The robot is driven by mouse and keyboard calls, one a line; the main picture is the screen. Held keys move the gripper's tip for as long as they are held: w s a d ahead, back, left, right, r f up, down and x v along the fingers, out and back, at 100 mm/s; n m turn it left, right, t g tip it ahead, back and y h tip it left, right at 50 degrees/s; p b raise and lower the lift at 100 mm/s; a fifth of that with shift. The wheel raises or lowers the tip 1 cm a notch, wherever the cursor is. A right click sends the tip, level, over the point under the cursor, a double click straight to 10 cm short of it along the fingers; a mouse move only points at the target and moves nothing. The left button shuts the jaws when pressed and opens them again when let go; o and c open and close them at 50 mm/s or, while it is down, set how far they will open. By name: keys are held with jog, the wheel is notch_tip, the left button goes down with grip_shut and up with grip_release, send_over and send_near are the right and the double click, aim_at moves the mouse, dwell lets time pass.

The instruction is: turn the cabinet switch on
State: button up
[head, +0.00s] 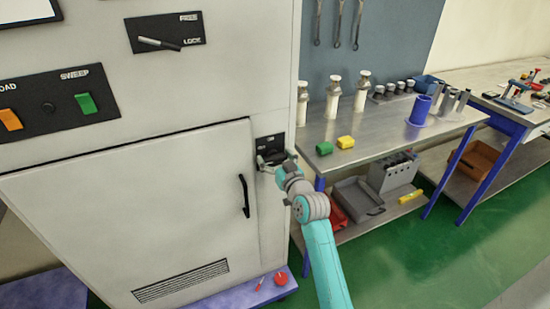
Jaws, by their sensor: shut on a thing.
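The white cabinet (110,185) fills the left half of the head view. A small black switch panel (265,141) is on its front near the right edge, right of the door's black handle (245,196). My gripper (262,160) is at this panel, with its fingers against the lower part. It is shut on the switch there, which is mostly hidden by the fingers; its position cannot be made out.
Higher on the cabinet are a FREE/LOCK lever (160,43), a green SWEEP button (86,103) and an orange button (10,119). A metal workbench (385,135) with several bottles and parts stands close on the right. Green floor (440,245) is open in front of it.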

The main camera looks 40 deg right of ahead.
jog(key=m, duration=0.4)
jog(key=shift+d+m, duration=0.15)
jog(key=shift+m, duration=0.25)
jog(key=m, duration=0.4)
jog(key=shift+d+f+m, duration=0.15)
jog(key=shift+m, duration=0.15)
jog(key=m, duration=0.4)
jog(key=shift+s+f, duration=0.1)
jog(key=shift+f, duration=0.05)
jog(key=shift+f+m, duration=0.1)
jog(key=shift+m, duration=2)
jog(key=o, duration=0.9)
